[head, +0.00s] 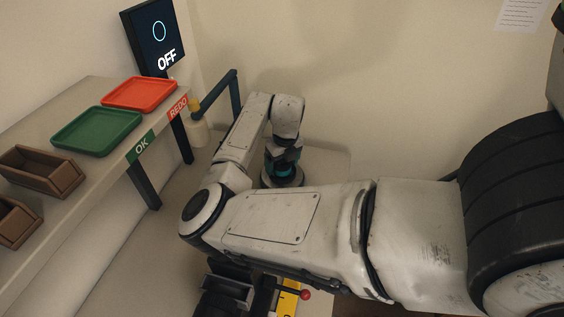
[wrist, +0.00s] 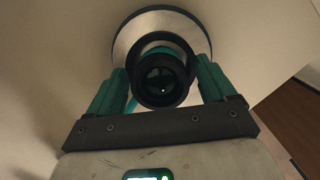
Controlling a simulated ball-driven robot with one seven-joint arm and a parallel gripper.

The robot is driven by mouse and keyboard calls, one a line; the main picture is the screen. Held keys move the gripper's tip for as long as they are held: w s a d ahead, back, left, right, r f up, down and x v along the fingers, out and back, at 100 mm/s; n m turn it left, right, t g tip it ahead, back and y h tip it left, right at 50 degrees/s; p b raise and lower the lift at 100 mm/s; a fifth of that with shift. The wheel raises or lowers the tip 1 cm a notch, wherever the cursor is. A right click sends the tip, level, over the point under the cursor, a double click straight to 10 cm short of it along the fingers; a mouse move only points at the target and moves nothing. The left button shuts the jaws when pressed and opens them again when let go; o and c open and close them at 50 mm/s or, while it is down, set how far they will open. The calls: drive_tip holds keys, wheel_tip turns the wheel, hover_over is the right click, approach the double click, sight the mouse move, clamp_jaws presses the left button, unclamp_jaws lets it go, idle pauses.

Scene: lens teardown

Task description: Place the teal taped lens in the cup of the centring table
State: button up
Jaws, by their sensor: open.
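The lens (wrist: 160,82) has a black barrel, a dark glass front and a strip of teal tape showing at its upper edge in the wrist view. It stands over the round silver-rimmed centring table (wrist: 200,34); the lens hides the cup, so I cannot tell how it seats. My gripper (wrist: 161,68) is open, its teal fingers on either side of the lens with the barrel between them. In the head view my gripper (head: 281,163) points down just above the centring table (head: 284,181), and my arm hides most of the lens.
On the left bench are a green OK tray (head: 97,130), a red REDO tray (head: 139,93) and brown bins (head: 42,172). A screen (head: 156,35) reads OFF. A small lever with a red knob (head: 305,294) stands at the front. The surface around the centring table looks clear.

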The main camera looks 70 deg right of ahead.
sight(285, 164)
wheel_tip(285, 164, up, 12)
drive_tip(key=s+a, duration=0.1)
drive_tip(key=shift+s+r+b, duration=0.15)
drive_tip(key=shift+s+b, duration=0.05)
drive_tip(key=shift+b, duration=0.1)
idle(0.3)
